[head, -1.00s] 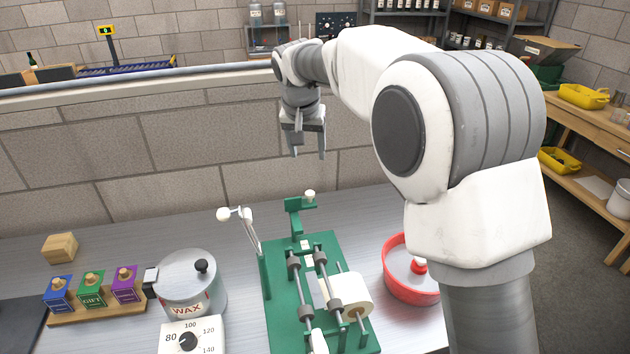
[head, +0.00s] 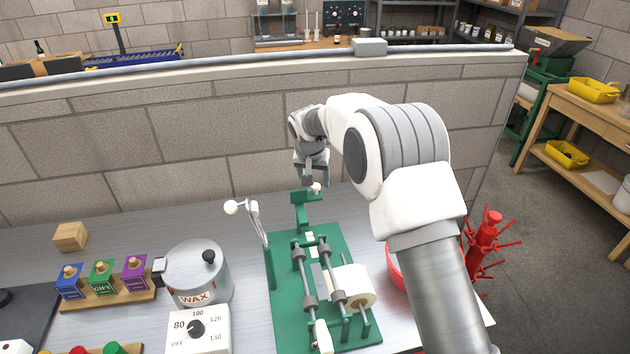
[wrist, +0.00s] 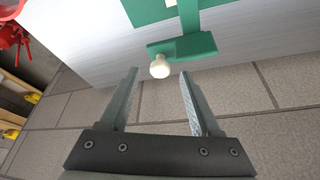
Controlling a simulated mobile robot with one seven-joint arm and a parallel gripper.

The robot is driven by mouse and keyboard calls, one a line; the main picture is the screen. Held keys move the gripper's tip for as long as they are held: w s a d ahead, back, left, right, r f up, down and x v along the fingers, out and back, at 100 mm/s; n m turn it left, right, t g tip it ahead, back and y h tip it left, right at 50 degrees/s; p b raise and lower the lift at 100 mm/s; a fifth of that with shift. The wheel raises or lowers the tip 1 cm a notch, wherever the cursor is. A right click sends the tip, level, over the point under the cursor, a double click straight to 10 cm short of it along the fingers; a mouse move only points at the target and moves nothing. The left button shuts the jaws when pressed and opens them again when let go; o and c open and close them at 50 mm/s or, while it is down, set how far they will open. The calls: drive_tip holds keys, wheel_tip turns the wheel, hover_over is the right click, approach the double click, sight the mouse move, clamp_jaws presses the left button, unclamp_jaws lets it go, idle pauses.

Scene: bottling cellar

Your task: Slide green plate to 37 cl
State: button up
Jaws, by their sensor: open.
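The green plate (head: 301,199) stands upright at the far end of the green bench machine (head: 285,322), with a white knob (head: 316,187) on its top right. The plate also shows in the wrist view (wrist: 190,47), with its white knob (wrist: 160,67) at the near edge. My gripper (head: 314,180) points down, open and empty, close to the knob. In the wrist view, the knob appears in line with the gap between my open fingertips (wrist: 159,74). I cannot tell whether they touch it. A small pale strip (head: 310,238) lies on the base; no 37 cl mark is readable.
A wax pot (head: 196,275) and wooden stamp rack (head: 108,299) stand left. A block wall (head: 180,150) closes the back.

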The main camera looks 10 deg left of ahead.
drive_tip(key=shift+x, duration=0.9)
clamp_jaws()
idle(0.9)
